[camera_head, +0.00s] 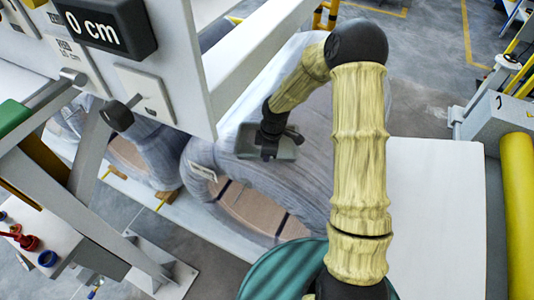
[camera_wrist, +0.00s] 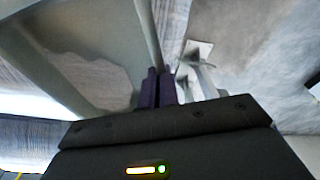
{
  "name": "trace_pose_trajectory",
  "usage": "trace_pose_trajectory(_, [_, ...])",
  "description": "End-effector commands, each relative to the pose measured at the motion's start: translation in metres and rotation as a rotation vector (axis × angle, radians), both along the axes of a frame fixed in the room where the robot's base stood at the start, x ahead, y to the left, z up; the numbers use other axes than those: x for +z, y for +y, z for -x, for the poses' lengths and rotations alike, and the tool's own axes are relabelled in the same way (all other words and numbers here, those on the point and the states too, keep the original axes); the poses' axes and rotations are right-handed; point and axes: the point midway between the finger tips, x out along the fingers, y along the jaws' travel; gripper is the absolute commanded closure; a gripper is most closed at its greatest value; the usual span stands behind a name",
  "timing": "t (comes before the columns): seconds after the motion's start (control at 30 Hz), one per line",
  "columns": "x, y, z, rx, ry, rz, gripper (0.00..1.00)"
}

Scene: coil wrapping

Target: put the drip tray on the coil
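The drip tray (camera_head: 247,143) is a small grey-green tray over the upper part of the wrapped coil (camera_head: 230,170) in the head view. I cannot tell whether it touches the coil. My gripper (camera_head: 268,150) is at the tray, reaching down from above. In the wrist view the dark fingers of my gripper (camera_wrist: 158,88) are close together at the wall of the tray (camera_wrist: 75,35), which fills the upper left. They look shut on that wall. My gripper hides part of the tray in the head view.
A white machine frame with a "0 cm" display (camera_head: 92,30) stands close at the left of my arm. Another wrapped coil (camera_head: 150,155) lies to the left. A white surface (camera_head: 435,220) and a yellow roll (camera_head: 517,200) are at the right.

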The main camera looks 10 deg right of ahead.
Motion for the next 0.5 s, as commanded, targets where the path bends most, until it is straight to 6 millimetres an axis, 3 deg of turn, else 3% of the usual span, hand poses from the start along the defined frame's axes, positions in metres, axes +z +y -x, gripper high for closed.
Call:
trace_pose_trajectory(0.03, [0.0, 0.0, -0.0001, 0.0, 0.0, 0.0, 0.88])
trace_pose_trajectory(0.1, [0.0, 0.0, 0.0, 0.0, 0.0, 0.0, 0.76])
trace_pose_trajectory(0.5, [0.0058, -0.0004, -0.0004, 0.0, -0.002, -0.001, 0.76])
